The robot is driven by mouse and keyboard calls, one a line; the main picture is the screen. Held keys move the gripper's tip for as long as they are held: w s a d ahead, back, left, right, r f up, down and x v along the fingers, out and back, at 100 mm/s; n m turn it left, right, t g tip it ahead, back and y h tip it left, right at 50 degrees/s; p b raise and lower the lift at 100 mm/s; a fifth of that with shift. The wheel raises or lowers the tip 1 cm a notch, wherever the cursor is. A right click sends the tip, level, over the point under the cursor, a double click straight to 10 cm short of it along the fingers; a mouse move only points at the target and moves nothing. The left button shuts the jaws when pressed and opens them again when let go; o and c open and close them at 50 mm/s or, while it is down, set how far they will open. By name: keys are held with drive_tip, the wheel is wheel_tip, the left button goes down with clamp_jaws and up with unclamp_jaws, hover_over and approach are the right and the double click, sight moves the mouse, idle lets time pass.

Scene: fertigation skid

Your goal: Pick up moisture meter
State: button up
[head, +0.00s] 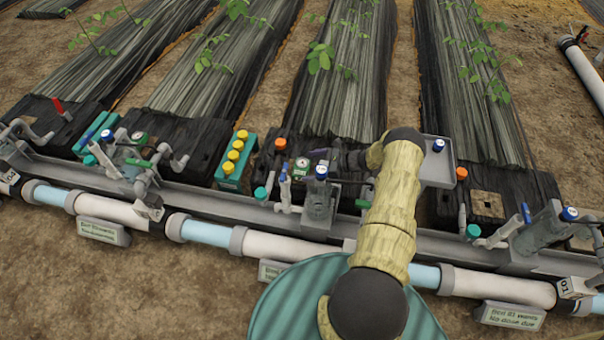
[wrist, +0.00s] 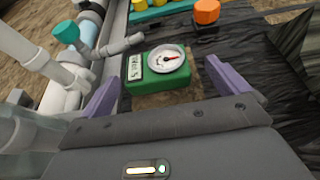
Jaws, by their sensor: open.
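The moisture meter, a green box with a round white dial, a red needle and a small label, lies in the wrist view (wrist: 158,84). It also shows small in the head view (head: 301,170), left of my arm's end. My gripper (wrist: 165,72) has purple fingers and is open. One finger is at each side of the meter in the picture, with visible gaps; the meter appears beyond or between the fingertips, and I cannot tell the depth. In the head view my gripper (head: 322,155) is just right of the meter, partly hidden by my arm.
An orange-capped fitting (wrist: 206,12) stands close behind the meter. A teal-capped valve and pipes (wrist: 68,34) are at the left. A teal box with yellow caps (head: 234,158) stands left of the meter. A grey tray (head: 438,172) is right of my arm. Long pipes (head: 270,246) run in front.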

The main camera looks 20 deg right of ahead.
sight(307, 168)
drive_tip(key=a+f+b, duration=0.1)
drive_tip(key=w+a+f+b, duration=0.1)
drive_tip(key=a+b, duration=0.1)
drive_tip(key=shift+w+a+f, duration=0.15)
drive_tip(key=shift+a, duration=0.05)
drive_tip(key=shift+w+a+f+b, duration=0.1)
drive_tip(key=shift+w+a+b, duration=0.25)
idle(0.3)
drive_tip(key=c, duration=1)
